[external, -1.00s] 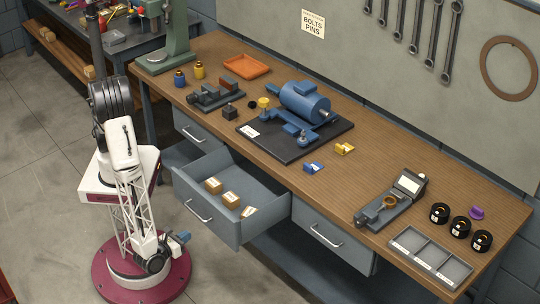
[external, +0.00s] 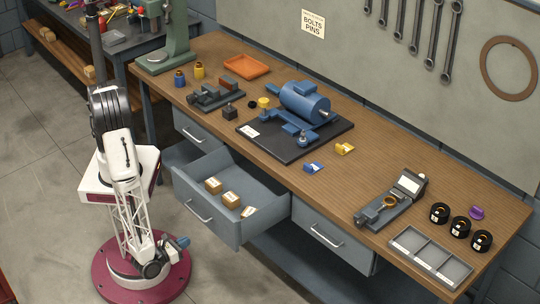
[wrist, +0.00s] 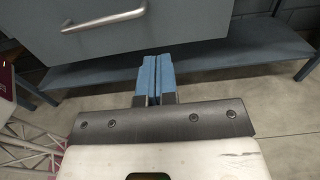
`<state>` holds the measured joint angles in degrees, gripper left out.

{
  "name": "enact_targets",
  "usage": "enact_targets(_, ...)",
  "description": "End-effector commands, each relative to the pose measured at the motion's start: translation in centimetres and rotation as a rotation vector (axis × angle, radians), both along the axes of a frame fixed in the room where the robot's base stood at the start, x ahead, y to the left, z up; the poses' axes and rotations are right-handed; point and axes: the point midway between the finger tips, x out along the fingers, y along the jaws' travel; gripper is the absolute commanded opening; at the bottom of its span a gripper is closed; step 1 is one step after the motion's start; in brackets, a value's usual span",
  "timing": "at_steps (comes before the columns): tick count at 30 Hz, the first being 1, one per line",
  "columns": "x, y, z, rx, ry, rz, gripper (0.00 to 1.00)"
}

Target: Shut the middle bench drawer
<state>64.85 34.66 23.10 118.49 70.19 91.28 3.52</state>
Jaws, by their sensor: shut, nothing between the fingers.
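The middle bench drawer (external: 213,222) is grey-blue with a metal bar handle, and it stands pulled out from the bench. Several small tan boxes lie inside it. My gripper (external: 182,242) is low in front of the drawer, apart from it, to the lower left of the handle. In the wrist view my gripper's blue fingers (wrist: 156,62) are together with nothing between them. The drawer front (wrist: 180,22) with its handle (wrist: 103,18) fills the top of that view, beyond the fingertips.
The left drawer (external: 198,133) and right drawer (external: 335,240) are shut. The wooden bench top (external: 400,150) holds a blue motor (external: 304,102) on a black plate and a grey tray (external: 430,257). A lower shelf (wrist: 265,50) runs under the bench. Floor in front is clear.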

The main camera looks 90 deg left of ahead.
Motion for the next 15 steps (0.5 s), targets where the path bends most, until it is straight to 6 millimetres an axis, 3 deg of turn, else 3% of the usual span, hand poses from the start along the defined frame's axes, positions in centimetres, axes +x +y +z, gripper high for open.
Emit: enact_targets(15,4.0,4.0,0.0,0.001,0.001,0.002,0.0)
